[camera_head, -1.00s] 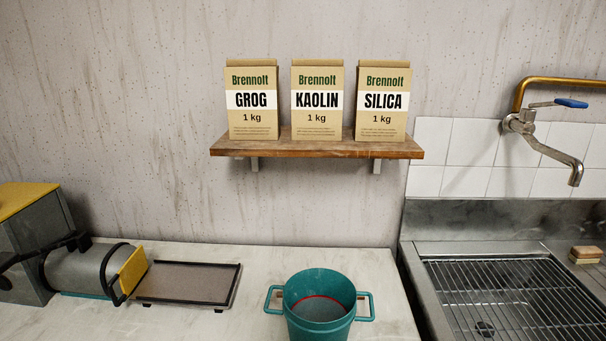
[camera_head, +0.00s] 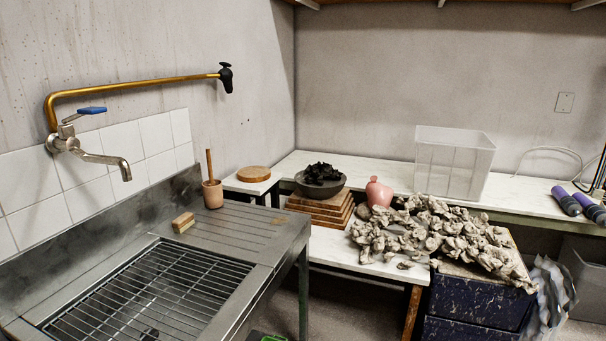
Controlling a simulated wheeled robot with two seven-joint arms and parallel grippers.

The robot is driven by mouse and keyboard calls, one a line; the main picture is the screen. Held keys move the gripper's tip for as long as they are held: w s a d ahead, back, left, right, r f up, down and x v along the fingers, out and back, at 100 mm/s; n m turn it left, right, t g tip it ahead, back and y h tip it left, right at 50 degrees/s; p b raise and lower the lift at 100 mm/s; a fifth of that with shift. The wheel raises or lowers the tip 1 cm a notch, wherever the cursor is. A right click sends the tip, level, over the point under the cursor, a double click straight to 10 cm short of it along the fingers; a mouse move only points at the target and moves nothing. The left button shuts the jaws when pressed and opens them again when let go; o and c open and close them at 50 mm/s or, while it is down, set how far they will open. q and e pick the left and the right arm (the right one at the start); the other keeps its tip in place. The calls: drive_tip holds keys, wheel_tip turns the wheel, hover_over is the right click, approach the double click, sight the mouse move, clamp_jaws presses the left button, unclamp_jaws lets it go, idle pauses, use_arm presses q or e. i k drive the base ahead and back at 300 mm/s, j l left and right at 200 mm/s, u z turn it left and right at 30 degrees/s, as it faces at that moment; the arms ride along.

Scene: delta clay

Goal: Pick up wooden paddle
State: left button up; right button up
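No wooden thing here is plainly a paddle. An upright wooden handle (camera_head: 209,163) sticks out of a small clay-coloured cup (camera_head: 213,195) at the back right corner of the steel sink unit. The part of it inside the cup is hidden, so I cannot tell whether it is a paddle. Neither of my grippers shows in the head view.
The steel sink (camera_head: 150,295) has a wire grid, with a brush-like block (camera_head: 183,222) behind it. A round wooden disc (camera_head: 254,174), stacked boards (camera_head: 322,209) under a dark bowl (camera_head: 320,187), a pink vase (camera_head: 378,192), grey clay lumps (camera_head: 430,232) and a clear bin (camera_head: 453,163) stand right.

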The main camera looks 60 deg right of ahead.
sight(211, 184)
drive_tip(key=z, duration=1.35)
drive_tip(key=u, duration=1.7)
drive_tip(key=z, duration=1.7)
drive_tip(key=i+l, duration=0.15)
drive_tip(key=l, duration=0.25)
drive_tip(key=i+l, duration=0.15)
drive_tip(key=l, duration=0.3)
drive_tip(key=i+l, duration=0.15)
drive_tip(key=l, duration=0.25)
drive_tip(key=i+l, duration=0.1)
drive_tip(key=l, duration=0.3)
drive_tip(key=i+l, duration=0.15)
drive_tip(key=l, duration=0.3)
